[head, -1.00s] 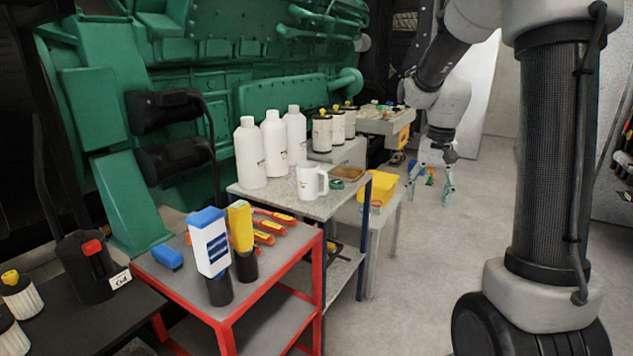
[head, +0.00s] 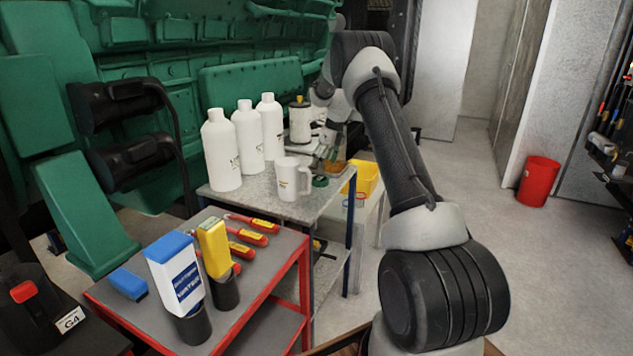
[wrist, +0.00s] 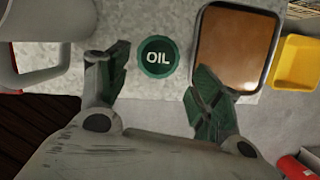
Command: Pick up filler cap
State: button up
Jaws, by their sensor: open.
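The filler cap (wrist: 157,57) is a round dark green disc marked OIL. It lies flat on the grey tabletop (wrist: 145,105) in the wrist view. In the head view the cap (head: 320,181) shows as a small green piece beside the white jug. My gripper (wrist: 152,75) is open, with one green-padded finger to the left and one to the right of the cap. The cap shows just beyond the gap between the fingertips, and I see no contact. In the head view my gripper (head: 328,152) hangs over the table's far right part.
A tray of brown liquid (wrist: 237,45) lies close right of the cap. The white jug (head: 290,178) stands close on the other side. White bottles (head: 247,137) stand at the table's back left. A yellow bin (head: 367,178) is to the right.

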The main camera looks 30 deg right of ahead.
aim_at(320, 178)
jog(key=x, duration=0.7)
jog(key=shift+s+f, duration=0.15)
jog(key=shift+f, duration=0.05)
jog(key=c, duration=0.7)
